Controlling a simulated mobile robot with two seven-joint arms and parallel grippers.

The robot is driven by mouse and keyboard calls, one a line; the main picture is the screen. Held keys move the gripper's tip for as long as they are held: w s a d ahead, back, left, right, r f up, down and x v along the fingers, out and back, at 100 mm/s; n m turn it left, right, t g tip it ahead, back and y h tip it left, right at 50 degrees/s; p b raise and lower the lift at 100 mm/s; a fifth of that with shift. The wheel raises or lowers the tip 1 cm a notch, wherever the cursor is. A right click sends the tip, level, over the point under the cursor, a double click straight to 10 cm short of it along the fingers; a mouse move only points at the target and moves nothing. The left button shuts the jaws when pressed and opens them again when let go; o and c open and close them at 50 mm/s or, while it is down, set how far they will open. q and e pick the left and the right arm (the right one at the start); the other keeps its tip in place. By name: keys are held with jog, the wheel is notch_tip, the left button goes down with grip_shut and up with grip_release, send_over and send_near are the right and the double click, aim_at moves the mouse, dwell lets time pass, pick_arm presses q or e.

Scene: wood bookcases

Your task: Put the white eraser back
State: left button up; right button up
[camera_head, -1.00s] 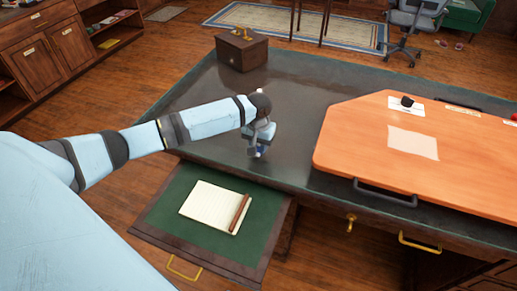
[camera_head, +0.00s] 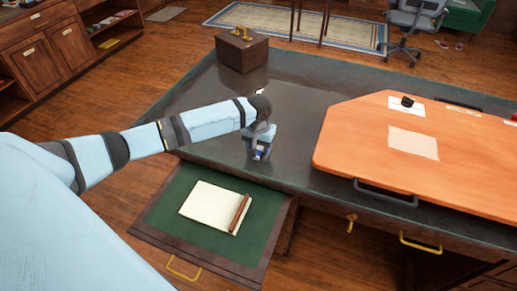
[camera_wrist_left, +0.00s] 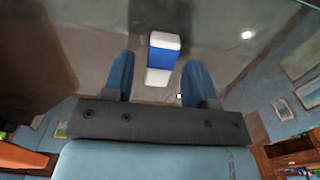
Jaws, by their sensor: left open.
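The white eraser (camera_wrist_left: 159,76) with a blue sleeve shows in the left wrist view, on the dark reflective desk top. My left gripper (camera_wrist_left: 158,62) is open, with one finger on each side of the eraser and a visible gap on both sides. In the head view my left gripper (camera_head: 258,151) points down over the dark desk (camera_head: 290,98), left of the orange board. The eraser is mostly hidden there by the gripper; only a small blue and white patch shows at the fingertips. My right gripper is not in view.
An orange board (camera_head: 350,140) with a dark handle lies on the right of the desk. A wooden box (camera_head: 240,52) stands at the back left. An open drawer (camera_head: 262,225) in front holds a notepad (camera_head: 207,208) and a brown stick (camera_head: 239,213). The desk between is clear.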

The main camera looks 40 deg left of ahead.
aim_at(259, 151)
pick_arm(q)
notch_tip(259, 151, up, 11)
jog(key=p, duration=0.1)
jog(key=shift+r, duration=0.2)
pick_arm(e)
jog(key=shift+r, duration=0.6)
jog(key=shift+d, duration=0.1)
